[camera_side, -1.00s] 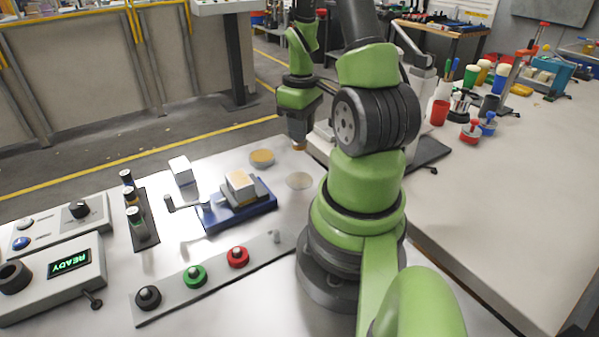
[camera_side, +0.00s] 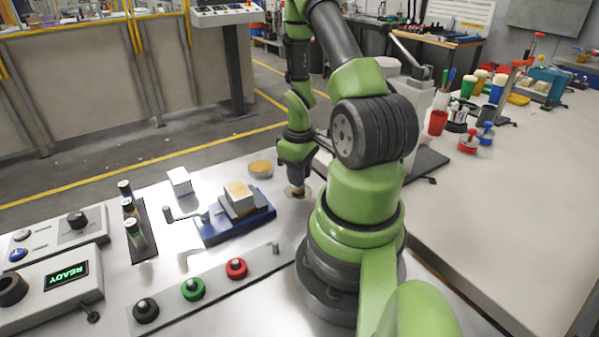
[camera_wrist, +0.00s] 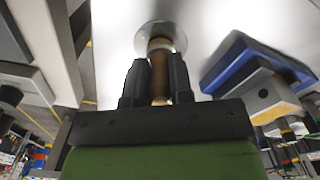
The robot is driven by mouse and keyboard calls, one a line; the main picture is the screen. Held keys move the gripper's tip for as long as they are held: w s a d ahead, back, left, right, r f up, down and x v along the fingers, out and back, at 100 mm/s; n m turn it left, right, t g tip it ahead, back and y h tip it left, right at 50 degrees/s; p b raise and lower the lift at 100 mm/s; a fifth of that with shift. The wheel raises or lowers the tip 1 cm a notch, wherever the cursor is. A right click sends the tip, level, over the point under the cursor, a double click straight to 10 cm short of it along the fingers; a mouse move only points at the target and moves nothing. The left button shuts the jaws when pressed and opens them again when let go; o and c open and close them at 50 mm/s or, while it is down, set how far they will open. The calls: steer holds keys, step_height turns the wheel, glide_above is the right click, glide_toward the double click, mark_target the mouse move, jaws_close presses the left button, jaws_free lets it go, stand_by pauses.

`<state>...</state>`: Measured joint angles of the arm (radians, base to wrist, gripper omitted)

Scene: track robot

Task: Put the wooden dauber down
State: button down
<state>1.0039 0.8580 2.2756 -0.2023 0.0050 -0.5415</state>
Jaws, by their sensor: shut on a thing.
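My gripper (camera_side: 296,182) is shut on the wooden dauber (camera_wrist: 159,72), a brown rod standing between the two dark fingers in the wrist view. In the side view my gripper is low over the pale round disc (camera_side: 307,192) on the table, with the dauber's lower end at or just above it; I cannot tell if they touch. The disc shows as a silvery round behind the dauber's end in the wrist view (camera_wrist: 176,32). Most of the dauber is hidden by the fingers in the side view.
A tan round pad (camera_side: 260,169) lies just behind left. A blue vise (camera_side: 225,231) holding a wood-topped block (camera_side: 238,191) stands to the left. A button strip (camera_side: 212,292) runs in front. A white block (camera_side: 179,181) and a rack of bottles (camera_side: 145,244) are farther left.

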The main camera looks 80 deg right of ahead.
steer(key=shift+f, duration=0.15)
steer(key=c, duration=1)
jaws_free()
steer(key=w+a+r+t+h, duration=0.1)
steer(key=w+a+r, duration=0.1)
steer(key=r, duration=0.7)
steer(key=w+a+r, duration=0.2)
steer(key=r, duration=0.6)
steer(key=s+a+r+t+y, duration=0.1)
steer(key=a+r+t, duration=0.2)
steer(key=a, duration=0.6)
steer(key=s+a+r+m+t+y, duration=0.1)
steer(key=a+r+t+y, duration=0.1)
steer(key=a+r, duration=0.6)
steer(key=shift+s+a+t, duration=0.2)
steer(key=shift+a+t, duration=0.4)
steer(key=shift+a, duration=0.3)
